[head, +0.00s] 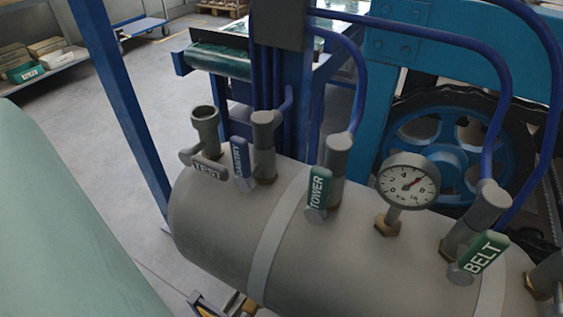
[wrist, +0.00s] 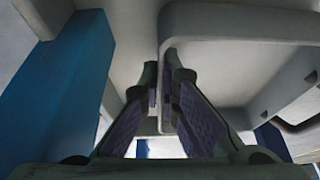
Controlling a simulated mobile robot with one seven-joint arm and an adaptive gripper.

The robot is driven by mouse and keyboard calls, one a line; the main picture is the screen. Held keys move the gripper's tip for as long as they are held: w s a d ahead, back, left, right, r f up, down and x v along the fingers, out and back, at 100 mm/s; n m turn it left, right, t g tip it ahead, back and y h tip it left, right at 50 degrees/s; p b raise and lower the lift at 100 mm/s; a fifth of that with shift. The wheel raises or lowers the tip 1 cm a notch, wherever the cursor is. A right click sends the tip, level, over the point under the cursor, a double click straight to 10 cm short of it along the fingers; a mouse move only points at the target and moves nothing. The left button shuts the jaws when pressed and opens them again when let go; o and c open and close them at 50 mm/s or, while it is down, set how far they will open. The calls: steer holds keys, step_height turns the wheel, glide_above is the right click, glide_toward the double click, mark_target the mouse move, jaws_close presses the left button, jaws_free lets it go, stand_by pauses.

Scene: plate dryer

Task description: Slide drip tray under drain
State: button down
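In the wrist view my gripper (wrist: 163,84) has its two fingers drawn close together on either side of a thin, pale upright wall. The wall belongs to a pale grey, round-cornered piece (wrist: 230,22) that looks like the drip tray. The fingertips appear to press on the wall from both sides. In the head view neither my gripper nor the tray can be made out. The grey cylindrical tank (head: 215,220) lies across the middle there. Its underside and any drain are hidden.
The tank carries tagged valves, among them a green TOWER tag (head: 318,190) and a BELT tag (head: 484,256), and a gauge (head: 408,182). Blue posts (head: 125,110) stand behind. In the wrist view a blue upright (wrist: 60,90) is close at left. Open floor (head: 95,160) lies left of the tank.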

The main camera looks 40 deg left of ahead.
steer(key=c, duration=2.3)
jaws_free()
steer(key=shift+w+a+r, duration=0.25)
steer(key=shift+w+a, duration=0.25)
steer(key=shift+a, duration=0.05)
steer(key=shift+o, duration=1.4)
steer(key=shift+a, duration=0.1)
steer(key=o, duration=0.3)
steer(key=shift+w, duration=0.1)
steer(key=shift+w+d+r, duration=0.15)
steer(key=shift+d+r, duration=0.05)
steer(key=shift+d, duration=0.1)
steer(key=v, duration=1.1)
steer(key=shift+s+d, duration=0.2)
steer(key=shift+s, duration=0.4)
